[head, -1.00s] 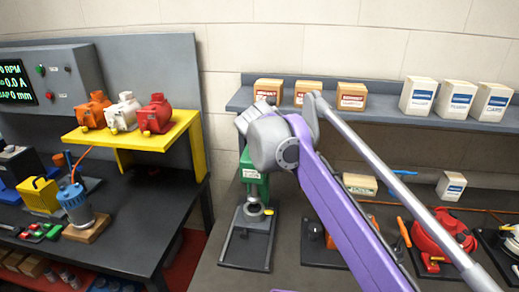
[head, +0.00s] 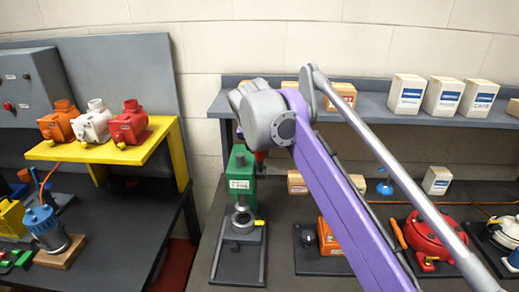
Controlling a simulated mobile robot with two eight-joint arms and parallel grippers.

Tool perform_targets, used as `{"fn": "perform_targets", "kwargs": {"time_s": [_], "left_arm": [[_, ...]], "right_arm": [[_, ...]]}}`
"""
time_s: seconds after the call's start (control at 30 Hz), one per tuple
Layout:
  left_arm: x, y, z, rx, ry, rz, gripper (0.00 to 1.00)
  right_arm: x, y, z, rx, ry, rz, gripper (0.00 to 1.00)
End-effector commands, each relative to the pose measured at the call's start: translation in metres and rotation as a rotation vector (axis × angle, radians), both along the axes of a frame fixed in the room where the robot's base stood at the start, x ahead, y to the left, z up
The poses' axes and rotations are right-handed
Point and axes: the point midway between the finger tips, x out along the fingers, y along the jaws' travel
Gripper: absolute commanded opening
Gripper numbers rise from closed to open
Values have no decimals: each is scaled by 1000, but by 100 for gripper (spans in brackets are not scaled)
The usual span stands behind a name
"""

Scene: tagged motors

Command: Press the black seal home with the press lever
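The green press (head: 241,178) stands upright on a dark base plate (head: 238,262) at the middle left of the bench. A silver ring-shaped part (head: 242,222) sits under its ram. I cannot make out the black seal at this size, nor clearly tell the press lever; a small red piece (head: 260,155) shows beside the press head. My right arm reaches in from the lower right, its purple link rising across the bench. My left gripper is out of view.
A yellow stand (head: 150,150) at left holds orange, white and red motors. A blue motor (head: 45,228) is on the left bench. White boxes (head: 442,96) line the shelf. A red round device (head: 430,240) sits at right. A gap separates the benches.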

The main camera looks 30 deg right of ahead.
Motion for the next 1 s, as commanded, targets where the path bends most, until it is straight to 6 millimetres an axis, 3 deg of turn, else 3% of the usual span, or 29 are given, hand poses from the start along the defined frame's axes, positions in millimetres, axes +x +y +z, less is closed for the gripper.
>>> {"fn": "perform_targets", "kwargs": {"time_s": [0.03,0.13,0.5,1.0], "left_arm": [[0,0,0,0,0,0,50],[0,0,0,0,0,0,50],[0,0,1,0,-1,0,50],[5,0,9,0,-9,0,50]], "right_arm": [[0,0,0,0,0,0,46],[0,0,0,0,0,-1,63],[-3,2,5,1,0,-1,63],[-44,33,76,0,0,1,63]]}}
